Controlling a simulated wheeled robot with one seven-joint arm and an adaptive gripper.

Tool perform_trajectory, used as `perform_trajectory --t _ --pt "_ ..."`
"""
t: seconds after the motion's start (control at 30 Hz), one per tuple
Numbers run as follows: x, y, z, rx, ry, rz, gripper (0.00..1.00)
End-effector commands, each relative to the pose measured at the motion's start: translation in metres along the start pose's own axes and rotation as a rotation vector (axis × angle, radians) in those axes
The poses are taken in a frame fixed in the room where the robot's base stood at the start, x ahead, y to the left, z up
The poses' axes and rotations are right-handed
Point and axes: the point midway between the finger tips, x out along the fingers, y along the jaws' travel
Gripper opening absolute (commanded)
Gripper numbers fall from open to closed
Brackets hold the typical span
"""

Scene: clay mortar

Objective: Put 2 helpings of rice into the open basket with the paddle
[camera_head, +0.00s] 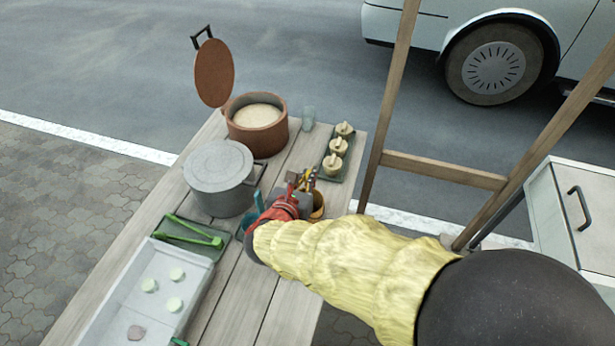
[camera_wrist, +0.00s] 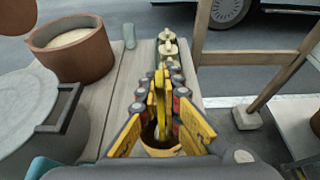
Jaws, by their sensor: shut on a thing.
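My gripper (camera_head: 305,182) is low over the table's right side, above a small orange-brown container (camera_head: 318,208). In the wrist view its fingers close on a narrow yellow piece (camera_wrist: 160,105), which looks like the paddle's handle. It points down into the container (camera_wrist: 160,150), and its lower end is hidden. Rice (camera_head: 257,115) fills the brown pot (camera_head: 262,140), whose round lid (camera_head: 213,74) stands open. Three small pale baskets (camera_head: 337,147) stand in a row on a dark green tray (camera_head: 348,172). Each seems to carry a knobbed top; I cannot tell which is open.
A grey lidded pot (camera_head: 220,180) stands left of my gripper. A glass (camera_head: 308,118) is beside the rice pot. Green tongs (camera_head: 195,231) lie on a tray. A white tray (camera_head: 135,290) with pale discs is at the front left. A wooden frame (camera_head: 440,168) rises at the right.

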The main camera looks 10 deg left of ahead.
Motion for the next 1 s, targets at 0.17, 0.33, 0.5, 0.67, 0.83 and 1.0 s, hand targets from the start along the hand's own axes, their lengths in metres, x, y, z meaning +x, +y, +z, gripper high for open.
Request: perform_trajectory --t 0.17,0.33,0.5,0.67,0.83,1.0 --pt "-0.007 0.000 0.018 0.002 -0.001 0.000 0.00" --pt "-0.013 0.000 0.033 0.003 -0.002 0.001 0.00" --pt "-0.019 0.000 0.047 0.003 -0.001 0.001 0.00" --pt "-0.025 0.000 0.060 0.001 -0.001 0.001 0.00" --pt "-0.031 0.000 0.074 0.002 -0.001 0.001 0.00" --pt "-0.037 -0.001 0.088 0.003 -0.001 0.000 0.00"
